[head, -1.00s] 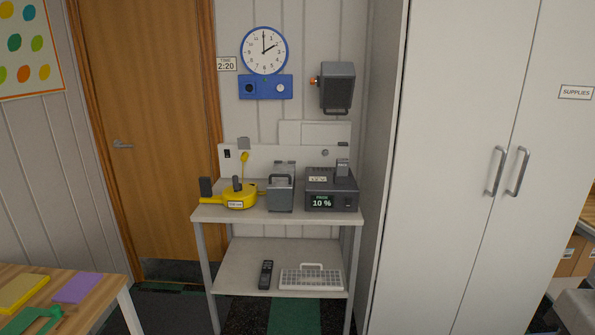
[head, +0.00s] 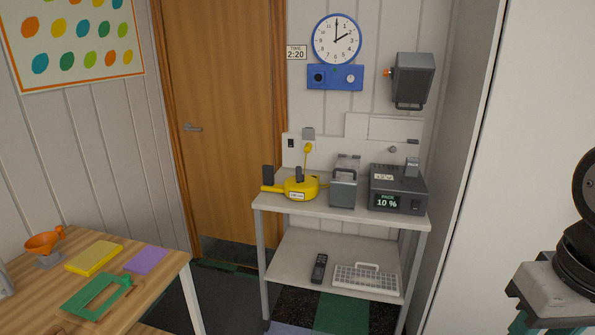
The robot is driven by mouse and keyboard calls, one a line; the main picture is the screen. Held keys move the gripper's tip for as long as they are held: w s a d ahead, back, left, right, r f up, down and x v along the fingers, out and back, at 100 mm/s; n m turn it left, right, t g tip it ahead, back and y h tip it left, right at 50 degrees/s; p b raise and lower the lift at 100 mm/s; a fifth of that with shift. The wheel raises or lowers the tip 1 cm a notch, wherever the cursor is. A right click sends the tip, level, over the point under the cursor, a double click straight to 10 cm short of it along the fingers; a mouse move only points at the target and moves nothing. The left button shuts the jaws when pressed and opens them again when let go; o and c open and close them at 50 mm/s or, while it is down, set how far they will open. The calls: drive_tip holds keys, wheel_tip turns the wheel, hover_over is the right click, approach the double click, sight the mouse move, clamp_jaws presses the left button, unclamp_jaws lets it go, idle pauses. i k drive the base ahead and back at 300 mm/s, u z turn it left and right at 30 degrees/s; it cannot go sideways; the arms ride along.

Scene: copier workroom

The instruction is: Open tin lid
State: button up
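I cannot make out a tin or its lid for certain. A grey object (head: 5,284) is cut off by the left edge, on the wooden table, and too little of it shows to tell what it is. Part of my arm shows at the right edge, in front of the white cabinet. My gripper's fingers are not in view.
The wooden table (head: 165,274) at lower left holds an orange funnel-like thing (head: 45,242), yellow pad (head: 94,258), purple sheet (head: 147,261) and green frame (head: 96,294). A two-tier stand (head: 345,212) holds devices. A closed door (head: 220,130) is behind; floor shows between table and stand.

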sight(344, 180)
drive_tip(key=u, duration=0.1)
drive_tip(key=i, duration=0.95)
drive_tip(key=u, duration=0.15)
